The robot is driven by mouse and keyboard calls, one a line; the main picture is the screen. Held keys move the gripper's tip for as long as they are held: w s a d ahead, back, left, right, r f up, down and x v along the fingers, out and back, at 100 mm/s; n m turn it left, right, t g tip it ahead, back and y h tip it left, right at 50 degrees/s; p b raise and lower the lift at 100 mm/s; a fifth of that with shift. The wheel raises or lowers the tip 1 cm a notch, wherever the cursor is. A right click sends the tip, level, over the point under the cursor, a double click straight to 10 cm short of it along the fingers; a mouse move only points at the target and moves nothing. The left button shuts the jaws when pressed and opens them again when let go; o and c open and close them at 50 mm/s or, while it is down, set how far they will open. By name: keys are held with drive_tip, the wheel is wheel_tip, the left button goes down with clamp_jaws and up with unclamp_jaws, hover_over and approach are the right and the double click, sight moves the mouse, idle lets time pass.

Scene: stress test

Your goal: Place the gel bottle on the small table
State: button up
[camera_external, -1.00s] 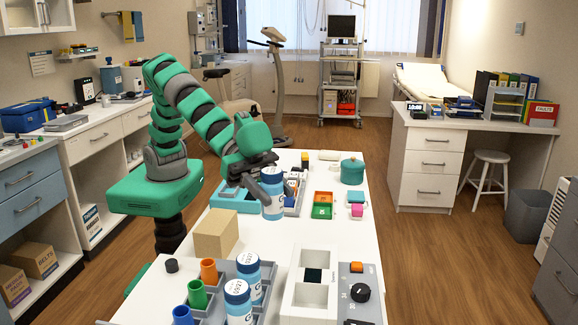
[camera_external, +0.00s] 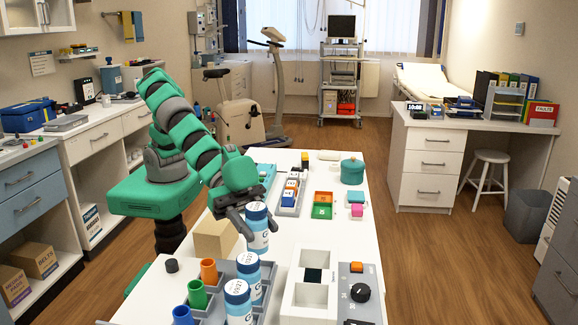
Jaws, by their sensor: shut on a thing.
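My gripper (camera_external: 256,222) is shut on a gel bottle (camera_external: 257,239), blue and white with a lettered label. The bottle is upright, just behind a grey rack (camera_external: 218,269); I cannot tell how far its base is above the surface below. Two similar bottles stand upright in the rack, one at the back (camera_external: 248,272) and one nearer the camera (camera_external: 238,302). The long white table (camera_external: 393,262) bears these things. I cannot tell which surface is the small table; a white round stool (camera_external: 491,157) stands by the desk at right.
A cardboard-brown block (camera_external: 214,240) is left of the bottle. Green, orange and blue cups (camera_external: 197,295) stand in the rack. A white frame (camera_external: 312,285) and a control box with a dial (camera_external: 360,291) are at right. A teal pot (camera_external: 352,171) and small trays (camera_external: 323,205) lie further back.

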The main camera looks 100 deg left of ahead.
sight(257, 250)
drive_tip(key=shift+f+b, duration=2.4)
drive_tip(key=shift+f, duration=0.6)
drive_tip(key=shift+f, duration=0.25)
drive_tip(key=o, duration=1.2)
drive_tip(key=shift+s+r, duration=0.1)
drive_tip(key=shift+r, duration=0.05)
